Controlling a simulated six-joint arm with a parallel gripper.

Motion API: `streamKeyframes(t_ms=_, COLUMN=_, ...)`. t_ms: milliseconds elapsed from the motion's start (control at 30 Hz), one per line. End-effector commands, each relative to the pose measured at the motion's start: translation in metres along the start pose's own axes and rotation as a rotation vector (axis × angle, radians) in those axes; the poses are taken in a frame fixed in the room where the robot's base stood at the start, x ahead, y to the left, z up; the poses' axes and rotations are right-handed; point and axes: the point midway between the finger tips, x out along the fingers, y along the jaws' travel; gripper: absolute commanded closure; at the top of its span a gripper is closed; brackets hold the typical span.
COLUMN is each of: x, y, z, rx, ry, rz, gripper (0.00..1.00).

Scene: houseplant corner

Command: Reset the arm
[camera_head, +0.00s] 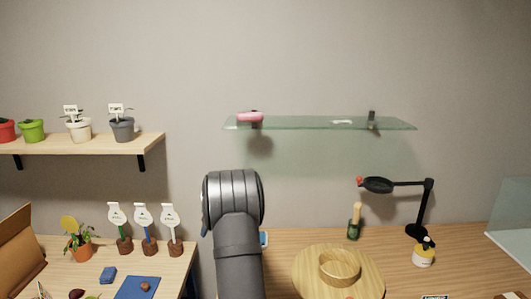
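My arm rises from the bottom edge in the middle of the head view, with a thick dark grey joint at its top. The joint stands in front of the wall, below and left of the glass shelf (320,124). My gripper cannot be made out; the arm itself may hide it. A small blue and white bit (264,239) shows at the arm's right edge, too little to tell what it is.
Left, a wooden shelf (60,146) holds several pots above a table with a plant (79,242), three label signs and a blue mat (133,289).

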Motion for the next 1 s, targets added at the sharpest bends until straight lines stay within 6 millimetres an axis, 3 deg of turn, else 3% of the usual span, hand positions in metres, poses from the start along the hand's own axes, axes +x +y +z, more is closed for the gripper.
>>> streamKeyframes(t_ms=600, x=-0.045, y=0.094, z=0.069, rx=0.099, ry=-0.005, rz=0.05, gripper=0.29)
streamKeyframes(t_ms=1000, x=-0.072, y=0.14, z=0.113, rx=0.152, ry=-0.007, rz=0.078, gripper=0.29)
